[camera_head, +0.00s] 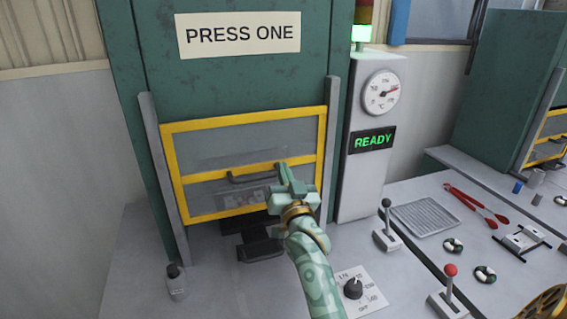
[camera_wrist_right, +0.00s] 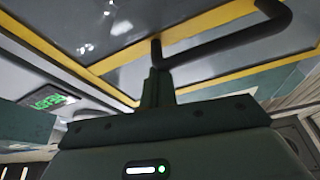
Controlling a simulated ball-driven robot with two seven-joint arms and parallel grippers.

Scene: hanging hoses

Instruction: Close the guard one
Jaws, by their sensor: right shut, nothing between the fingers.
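The yellow-framed clear guard (camera_head: 245,118) hangs across the front of the green press labelled PRESS ONE (camera_head: 240,34). Its lower edge sits above the bench with a dark gap below. A dark handle (camera_head: 257,174) runs across its middle bar; in the right wrist view the black handle (camera_wrist_right: 235,44) crosses the top, close to my fingers. My right gripper (camera_head: 284,172) is shut and empty at the handle's right end, in front of the guard. In the right wrist view the fingers (camera_wrist_right: 155,85) reach the handle's end; I cannot tell whether they touch it. My left gripper is not in view.
A grey column with a dial (camera_head: 381,92) and a green READY display (camera_head: 372,140) stands right of the press. A black-handled lever (camera_head: 387,225), a knob panel (camera_head: 353,289), a red-knobbed lever (camera_head: 450,285) and red tongs (camera_head: 476,205) are on the right.

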